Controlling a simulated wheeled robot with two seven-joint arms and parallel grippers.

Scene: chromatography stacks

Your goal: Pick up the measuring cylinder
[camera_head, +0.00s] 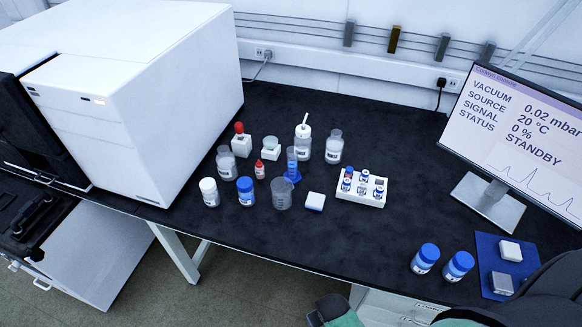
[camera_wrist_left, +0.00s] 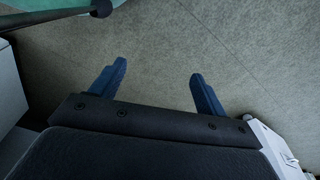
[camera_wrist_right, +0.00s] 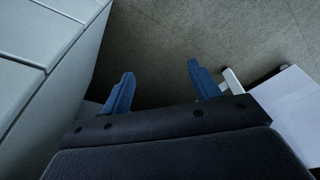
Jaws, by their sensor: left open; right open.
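The measuring cylinder (camera_head: 292,160) is a narrow, bluish clear tube on a blue foot. It stands upright on the dark bench, behind a clear beaker (camera_head: 282,196) and in front of a white-topped bottle. My left gripper (camera_wrist_left: 158,75) is open and empty in its wrist view, with only floor between its blue fingers. My right gripper (camera_wrist_right: 161,78) is open and empty too, over floor and a dark gap beside grey panels. Neither gripper shows in the head view, and the cylinder is in neither wrist view.
Bottles and jars crowd the cylinder, including a blue-capped jar (camera_head: 246,192). A white vial rack (camera_head: 347,213) is to its right. A white instrument (camera_head: 130,110) fills the left, and a monitor (camera_head: 520,135) stands at right. The bench (camera_head: 430,190) is clear between rack and monitor.

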